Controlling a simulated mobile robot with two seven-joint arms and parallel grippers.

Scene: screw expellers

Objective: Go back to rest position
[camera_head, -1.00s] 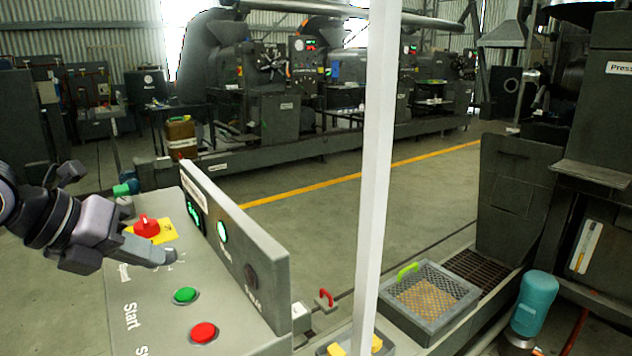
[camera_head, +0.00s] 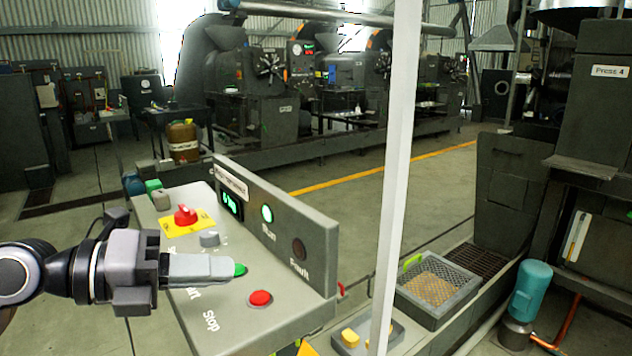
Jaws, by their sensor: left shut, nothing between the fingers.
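My left gripper (camera_head: 232,266) comes in from the left and is shut and empty over the control panel (camera_head: 290,325). Its fingertips are at the green start button (camera_head: 241,270) and partly cover it; I cannot tell whether they touch it. The red stop button (camera_head: 260,298) lies just to the right and nearer. A red rotary switch (camera_head: 186,215) on a yellow plate and a grey knob (camera_head: 209,239) sit farther back. The green run lamp (camera_head: 267,213) is lit, and the fault lamp (camera_head: 299,249) is dark. My right gripper is not in view.
A white post (camera_head: 394,180) stands upright right of the panel. Beyond it are a grey crate (camera_head: 437,310) with a mesh bottom, a teal motor (camera_head: 530,290) and a press (camera_head: 600,120). Open floor (camera_head: 340,215) lies behind the panel.

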